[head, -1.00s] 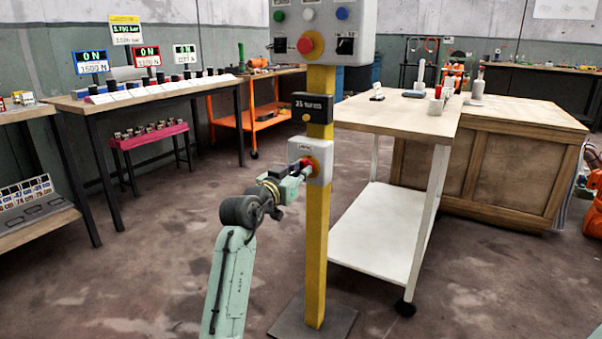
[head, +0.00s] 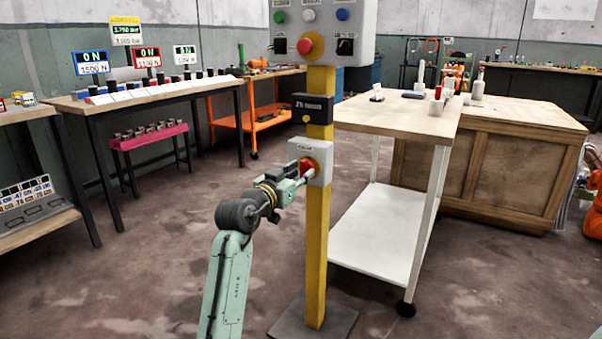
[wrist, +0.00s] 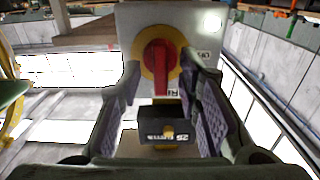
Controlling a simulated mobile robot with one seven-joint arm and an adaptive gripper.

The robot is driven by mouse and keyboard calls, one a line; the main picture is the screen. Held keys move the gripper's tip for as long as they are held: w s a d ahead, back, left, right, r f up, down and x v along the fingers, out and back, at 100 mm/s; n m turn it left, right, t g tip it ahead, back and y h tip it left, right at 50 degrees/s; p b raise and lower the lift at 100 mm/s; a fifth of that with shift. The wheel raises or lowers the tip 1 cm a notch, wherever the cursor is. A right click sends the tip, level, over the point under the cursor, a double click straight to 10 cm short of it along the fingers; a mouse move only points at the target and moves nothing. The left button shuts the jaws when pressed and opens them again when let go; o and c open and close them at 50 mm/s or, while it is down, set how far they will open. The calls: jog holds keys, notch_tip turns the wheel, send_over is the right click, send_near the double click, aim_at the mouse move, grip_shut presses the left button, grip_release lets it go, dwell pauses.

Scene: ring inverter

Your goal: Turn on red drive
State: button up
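A red rotary switch (head: 307,167) sits on a yellow disc on a grey box on the yellow post. In the wrist view, the red switch (wrist: 160,63) has its handle upright in the picture, over the yellow disc (wrist: 147,58). My gripper (head: 303,178) is at the front of this box. In the wrist view, my gripper (wrist: 162,78) is open, one finger on each side of the handle, with visible gaps. Whether the fingertips reach past the handle's face is unclear. A red-framed display (head: 146,56) at the back left shows a number with N.
A black box (head: 313,108) is above the switch on the yellow post (head: 315,250). A larger grey panel (head: 322,30) with buttons and a red knob is higher up. A white-legged table (head: 400,117) stands close on the right.

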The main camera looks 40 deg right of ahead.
jog(key=v, duration=1)
jog(key=shift+s+a, duration=0.2)
jog(key=shift+a, duration=0.15)
